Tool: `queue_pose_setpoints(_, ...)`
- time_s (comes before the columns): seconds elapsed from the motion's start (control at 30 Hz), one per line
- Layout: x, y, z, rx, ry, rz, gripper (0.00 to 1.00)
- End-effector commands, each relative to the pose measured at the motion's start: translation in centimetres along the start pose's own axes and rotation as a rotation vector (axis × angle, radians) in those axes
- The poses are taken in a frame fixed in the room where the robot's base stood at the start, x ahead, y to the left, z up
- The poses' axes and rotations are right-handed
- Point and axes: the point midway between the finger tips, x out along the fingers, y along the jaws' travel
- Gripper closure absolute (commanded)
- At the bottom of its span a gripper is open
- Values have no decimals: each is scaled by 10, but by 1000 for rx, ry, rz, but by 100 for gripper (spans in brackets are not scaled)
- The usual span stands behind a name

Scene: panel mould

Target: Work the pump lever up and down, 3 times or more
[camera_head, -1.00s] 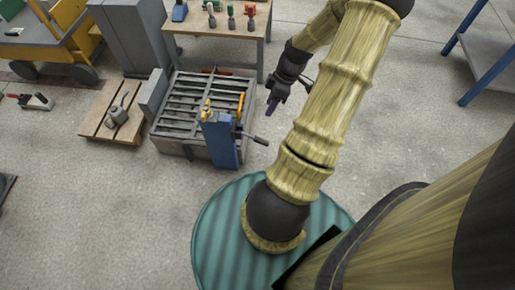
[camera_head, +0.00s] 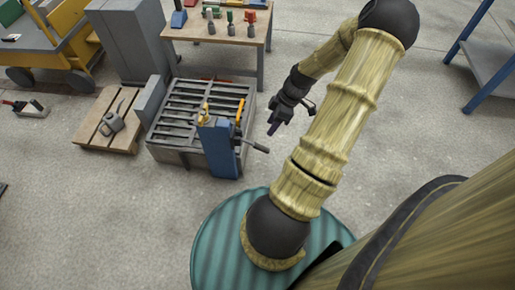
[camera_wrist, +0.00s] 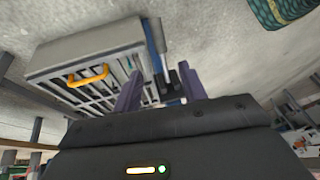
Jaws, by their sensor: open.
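The pump lever (camera_head: 254,145) is a thin dark rod with a thicker grip end. It sticks out to the right from the blue pump post (camera_head: 219,150) at the front of the grey slatted panel mould (camera_head: 165,148). My gripper (camera_head: 273,128) is open and empty, just above and to the right of the lever's end, apart from it. In the wrist view my two purple-grey fingers (camera_wrist: 160,92) stand apart. The slatted mould with a yellow handle (camera_wrist: 88,76) and the blue post (camera_wrist: 154,38) lie beyond them. A dark part between the fingers may be the lever; I cannot tell.
A blue-framed shelf (camera_head: 490,60) is at the right. The floor right of the lever is clear.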

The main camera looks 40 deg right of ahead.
Motion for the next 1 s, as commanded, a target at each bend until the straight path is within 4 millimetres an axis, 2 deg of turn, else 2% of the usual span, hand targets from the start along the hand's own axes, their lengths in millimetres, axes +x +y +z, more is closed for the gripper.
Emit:
queue_pose_setpoints(0.03,15,0,2,-2,0,-4,58)
queue_pose_setpoints(0.6,113,0,2,-2,-1,-3,58)
queue_pose_setpoints(0.8,129,0,0,-1,-1,-1,58)
queue_pose_setpoints(1.0,129,0,0,0,0,-1,58)
